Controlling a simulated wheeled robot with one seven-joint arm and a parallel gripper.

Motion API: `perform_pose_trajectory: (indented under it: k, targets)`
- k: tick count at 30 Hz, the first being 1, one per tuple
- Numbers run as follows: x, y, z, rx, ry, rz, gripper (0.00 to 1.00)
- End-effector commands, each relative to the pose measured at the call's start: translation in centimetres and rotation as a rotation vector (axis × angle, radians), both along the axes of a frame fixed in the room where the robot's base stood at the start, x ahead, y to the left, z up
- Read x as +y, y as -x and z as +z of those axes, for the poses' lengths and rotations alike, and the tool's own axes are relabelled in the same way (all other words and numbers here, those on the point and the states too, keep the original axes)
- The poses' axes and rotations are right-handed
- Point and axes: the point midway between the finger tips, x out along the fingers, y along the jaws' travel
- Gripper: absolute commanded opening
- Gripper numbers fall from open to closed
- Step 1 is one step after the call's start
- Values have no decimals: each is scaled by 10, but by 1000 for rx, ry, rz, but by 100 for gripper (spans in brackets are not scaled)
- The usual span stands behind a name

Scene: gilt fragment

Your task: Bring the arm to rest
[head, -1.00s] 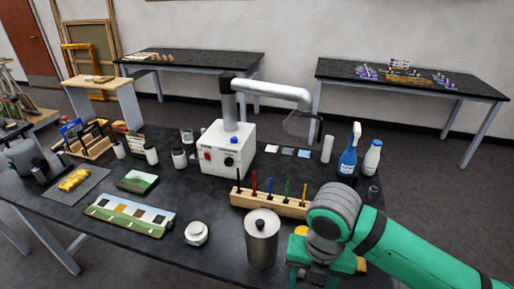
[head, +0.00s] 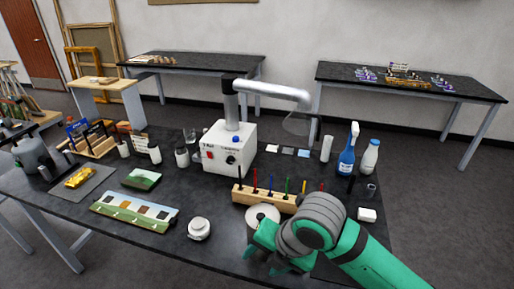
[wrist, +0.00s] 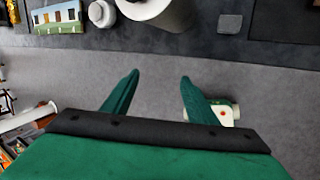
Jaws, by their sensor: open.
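My gripper (head: 268,248) is green and hangs at the front edge of the black worktable (head: 120,238), in front of the metal canister (head: 263,213). It hides most of the canister in the head view. In the wrist view my gripper (wrist: 158,78) has its two fingers spread apart with nothing between them. Grey floor shows between and beyond the fingers. The table edge and the canister (wrist: 165,10) lie past the fingertips, apart from them in the picture.
Near the gripper stand a white round jar (head: 199,228), a wooden rack (head: 258,198) with coloured sticks and a small white box (head: 367,214). A white machine (head: 229,147) with a bent duct stands behind. A blue spray bottle (head: 347,155) stands at the back right.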

Motion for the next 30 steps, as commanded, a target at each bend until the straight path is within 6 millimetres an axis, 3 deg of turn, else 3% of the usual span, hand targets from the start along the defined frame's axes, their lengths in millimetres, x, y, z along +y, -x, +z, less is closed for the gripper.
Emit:
perform_pose_trajectory:
  k: [1,6,15,24,30]
  targets:
    - [20,-7,4,-23,-67,-9,53]
    - [83,-32,28,-99,-326,-92,53]
    - [151,-62,81,-143,-798,-282,53]
    - [173,-81,115,-90,-1237,-511,53]
    - [168,-88,115,-21,-1491,-688,53]
